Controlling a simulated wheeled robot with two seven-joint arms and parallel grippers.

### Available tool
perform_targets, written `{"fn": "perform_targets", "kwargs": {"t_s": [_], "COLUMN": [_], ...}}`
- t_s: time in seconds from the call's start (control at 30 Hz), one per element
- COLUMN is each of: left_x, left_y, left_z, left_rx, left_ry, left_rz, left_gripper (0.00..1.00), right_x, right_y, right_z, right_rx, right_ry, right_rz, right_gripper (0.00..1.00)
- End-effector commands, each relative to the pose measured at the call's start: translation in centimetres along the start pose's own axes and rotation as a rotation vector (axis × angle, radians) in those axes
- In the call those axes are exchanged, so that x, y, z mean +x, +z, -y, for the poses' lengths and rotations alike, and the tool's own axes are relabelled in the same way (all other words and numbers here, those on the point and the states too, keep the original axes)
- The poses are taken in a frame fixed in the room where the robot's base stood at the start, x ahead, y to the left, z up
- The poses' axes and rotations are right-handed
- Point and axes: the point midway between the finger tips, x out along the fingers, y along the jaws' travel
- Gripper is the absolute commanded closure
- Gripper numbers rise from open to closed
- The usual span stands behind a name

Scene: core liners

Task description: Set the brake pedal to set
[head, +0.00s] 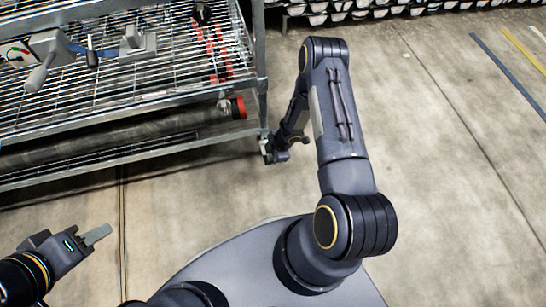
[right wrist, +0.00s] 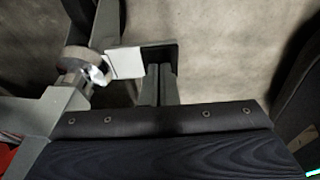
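The wire rack (head: 150,160) stands at the upper left in the head view. My right gripper (head: 270,152) is low beside the rack's near right corner post. In the right wrist view, a round wheel-like part (right wrist: 85,62) with a bright metal piece is at the upper left. A pale flat plate (right wrist: 125,62) lies just right of it, close to the end of my gripper (right wrist: 160,75). I cannot tell which part is the brake pedal, its setting, or whether I touch it. My left gripper (head: 98,235) is over bare floor, away from the rack; its opening is unclear.
On the rack's upper shelf are a lever device (head: 45,60) with a red and green dial and a grey bracket (head: 137,44). A red-ended cylinder (head: 236,107) lies below. Concrete floor (head: 440,180) is clear at right.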

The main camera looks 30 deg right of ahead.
Motion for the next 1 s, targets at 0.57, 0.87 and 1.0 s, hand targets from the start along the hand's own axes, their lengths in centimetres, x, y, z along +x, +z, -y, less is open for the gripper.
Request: {"fn": "perform_targets", "kwargs": {"t_s": [0.57,0.87,1.0], "left_x": [0.6,0.7,0.7], "left_y": [0.3,0.3,0.3], "left_z": [0.3,0.3,0.3], "left_rx": [0.0,0.0,0.0], "left_ry": [0.0,0.0,0.0], "left_rz": [0.0,0.0,0.0], "left_gripper": [0.64,0.64,0.64], "right_x": [1.8,2.1,2.2], "right_y": [0.4,0.5,0.6], "right_z": [0.2,0.3,0.3], "right_rx": [-0.001,0.0,0.001], "right_ry": [-0.002,-0.003,-0.003], "right_rz": [0.0,0.001,0.001], "right_gripper": [1.0,1.0,1.0]}}
